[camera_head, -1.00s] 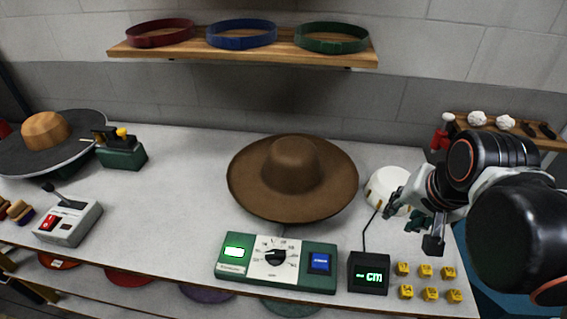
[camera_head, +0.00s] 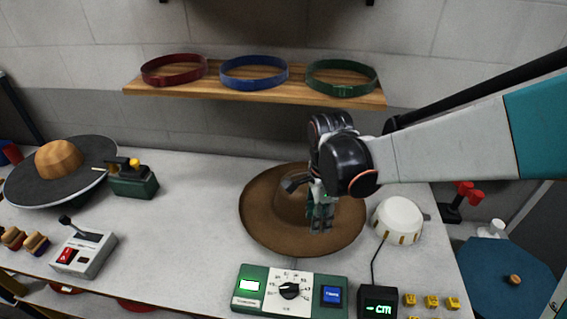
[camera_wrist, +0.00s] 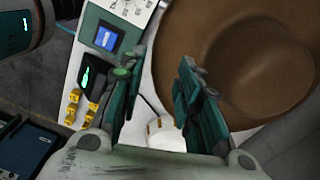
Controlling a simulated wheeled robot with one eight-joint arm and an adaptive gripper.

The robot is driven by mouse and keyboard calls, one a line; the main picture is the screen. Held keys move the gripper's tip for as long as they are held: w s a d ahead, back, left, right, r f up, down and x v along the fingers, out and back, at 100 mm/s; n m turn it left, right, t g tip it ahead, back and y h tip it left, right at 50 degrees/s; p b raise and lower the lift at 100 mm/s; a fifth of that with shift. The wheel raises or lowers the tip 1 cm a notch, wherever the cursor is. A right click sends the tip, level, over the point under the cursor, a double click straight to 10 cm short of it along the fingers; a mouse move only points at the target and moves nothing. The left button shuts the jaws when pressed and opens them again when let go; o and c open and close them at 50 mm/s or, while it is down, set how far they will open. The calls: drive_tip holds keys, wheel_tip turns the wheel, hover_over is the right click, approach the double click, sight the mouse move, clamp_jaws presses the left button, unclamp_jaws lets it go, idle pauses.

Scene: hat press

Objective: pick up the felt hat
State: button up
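The brown felt hat (camera_head: 262,222) lies brim down on the white table. It also shows in the wrist view (camera_wrist: 208,28), with its crown to the right. My gripper (camera_head: 312,212) is over the hat in the head view and covers part of the crown and the right brim. In the wrist view my gripper (camera_wrist: 158,100) has its two fingers well apart with nothing between them. The near finger side is beside the brim's edge, and I cannot tell whether it touches the hat.
A green control box (camera_head: 290,291), a cm display (camera_head: 378,303) and yellow cubes (camera_head: 432,301) line the front edge. A white dome (camera_head: 398,220) stands right of the hat. A shelf (camera_head: 255,95) with three bands hangs behind. A grey hat press (camera_head: 60,172) stands left.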

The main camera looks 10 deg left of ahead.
drive_tip(key=s, duration=0.1)
drive_tip(key=b, duration=0.6)
hover_over(312, 251)
drive_tip(key=s, duration=0.2)
drive_tip(key=f, duration=0.8)
drive_tip(key=shift+a+f, duration=0.2)
drive_tip(key=shift+f, duration=0.15)
wheel_tip(312, 251, down, 5)
drive_tip(key=b, duration=0.3)
drive_tip(key=shift+s+b, duration=0.1)
drive_tip(key=shift+b, duration=0.25)
clamp_jaws()
